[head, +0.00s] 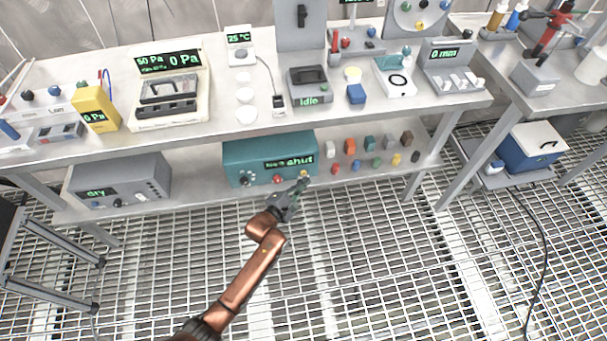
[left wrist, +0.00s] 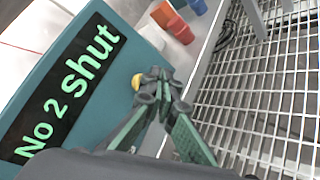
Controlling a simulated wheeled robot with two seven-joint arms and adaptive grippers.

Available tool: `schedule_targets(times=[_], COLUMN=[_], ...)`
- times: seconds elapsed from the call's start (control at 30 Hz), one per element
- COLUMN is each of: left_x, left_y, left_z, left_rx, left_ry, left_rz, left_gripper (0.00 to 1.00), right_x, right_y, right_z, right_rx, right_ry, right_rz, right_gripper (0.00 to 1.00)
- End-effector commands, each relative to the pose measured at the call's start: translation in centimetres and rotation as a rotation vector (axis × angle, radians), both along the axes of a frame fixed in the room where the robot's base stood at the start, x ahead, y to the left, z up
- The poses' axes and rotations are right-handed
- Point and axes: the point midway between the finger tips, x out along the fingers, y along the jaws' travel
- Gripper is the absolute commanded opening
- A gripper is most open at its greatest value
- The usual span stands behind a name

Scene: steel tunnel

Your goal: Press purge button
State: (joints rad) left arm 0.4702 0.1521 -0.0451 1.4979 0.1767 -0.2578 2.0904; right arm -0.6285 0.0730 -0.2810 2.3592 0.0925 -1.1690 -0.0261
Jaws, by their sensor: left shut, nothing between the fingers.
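A teal box (head: 250,158) stands on the lower shelf. Its dark display reads "shut" in green, and in the left wrist view the display (left wrist: 65,80) reads "No 2 shut". Its front has a knob (head: 246,179), a red button (head: 277,179) and a yellow button (head: 304,174). I cannot read a purge label on any of them. My left gripper (head: 300,184) is shut and empty, with its tips at the box's right front. In the left wrist view the yellow button (left wrist: 136,82) shows right beside the fingertips (left wrist: 158,78); I cannot tell whether they touch. My right gripper is out of view.
Several coloured blocks and pegs (head: 370,144) stand right of the teal box on the shelf. A grey box (head: 120,180) stands to its left. The upper bench (head: 215,115) carries instruments overhead. The grating floor (head: 370,260) in front is clear.

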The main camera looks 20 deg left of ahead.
Motion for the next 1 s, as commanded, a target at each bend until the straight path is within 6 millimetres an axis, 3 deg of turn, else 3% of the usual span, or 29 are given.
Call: schedule_targets(times=[1.0], left_x=[0.82], left_y=[0.56], left_z=[0.03], left_rx=[0.0], left_ry=[0.0], left_rz=[0.0], left_gripper=[0.0], right_x=[0.16], right_y=[0.0], right_z=[0.42], right_rx=[0.0], right_ry=[-0.006], right_rz=[0.0], right_gripper=[0.4])
